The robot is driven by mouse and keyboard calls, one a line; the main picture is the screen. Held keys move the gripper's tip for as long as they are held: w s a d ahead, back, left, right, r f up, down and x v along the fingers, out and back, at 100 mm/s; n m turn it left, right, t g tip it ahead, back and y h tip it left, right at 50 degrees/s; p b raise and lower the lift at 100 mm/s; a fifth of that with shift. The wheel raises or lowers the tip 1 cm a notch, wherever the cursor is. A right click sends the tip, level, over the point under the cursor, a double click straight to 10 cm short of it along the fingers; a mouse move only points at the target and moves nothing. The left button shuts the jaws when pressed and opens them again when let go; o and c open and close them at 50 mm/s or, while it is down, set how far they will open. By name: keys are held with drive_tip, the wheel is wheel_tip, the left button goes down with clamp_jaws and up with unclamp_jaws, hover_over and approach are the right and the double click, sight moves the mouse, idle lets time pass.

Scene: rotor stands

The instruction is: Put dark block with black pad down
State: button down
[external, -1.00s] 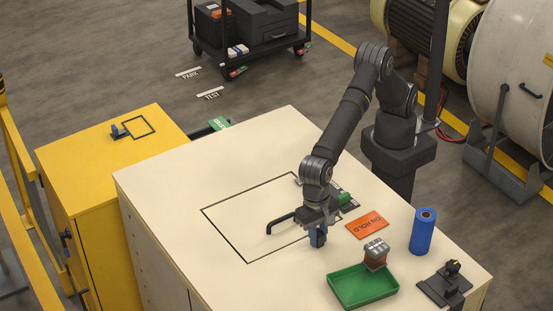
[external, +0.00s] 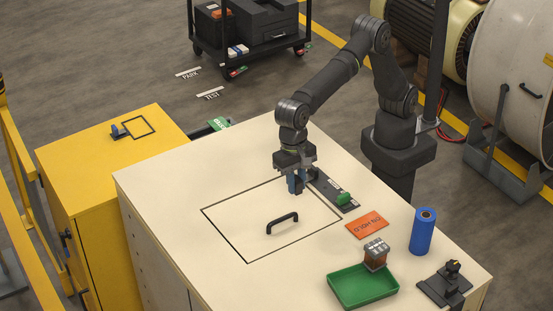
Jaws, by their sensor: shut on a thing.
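My gripper (external: 297,187) is above the far edge of the outlined square on the cream bench top, pointing down. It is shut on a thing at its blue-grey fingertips. The thing is small and mostly hidden by the fingers, so I cannot make out the dark block or its black pad clearly. I cannot tell whether it touches the surface. Just right of the gripper a dark strip (external: 328,187) lies on the bench, with a green piece (external: 344,198) at its near end.
A black handle (external: 283,222) stands up inside the outlined square. An orange card (external: 367,225), a green tray (external: 363,287), a brown block (external: 376,254), a blue cylinder (external: 423,231) and a black fixture (external: 446,284) stand to the right. The bench's left part is clear.

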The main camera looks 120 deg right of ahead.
drive_tip(key=s+d+n+g, duration=0.1)
drive_tip(key=s+d+n, duration=0.45)
drive_tip(key=s, duration=0.65)
drive_tip(key=s+d+n, duration=0.4)
drive_tip(key=s+d, duration=0.2)
drive_tip(key=s, duration=0.6)
hover_over(360, 188)
drive_tip(key=shift+m, duration=0.25)
wheel_tip(360, 188, down, 7)
drive_tip(key=shift+w+r, duration=0.15)
drive_tip(key=shift+r, duration=0.05)
drive_tip(key=shift+f, duration=1.95)
drive_tip(key=shift+f, duration=0.1)
drive_tip(key=c, duration=1.3)
unclamp_jaws()
wheel_tip(360, 188, up, 12)
drive_tip(key=w+d, duration=0.1)
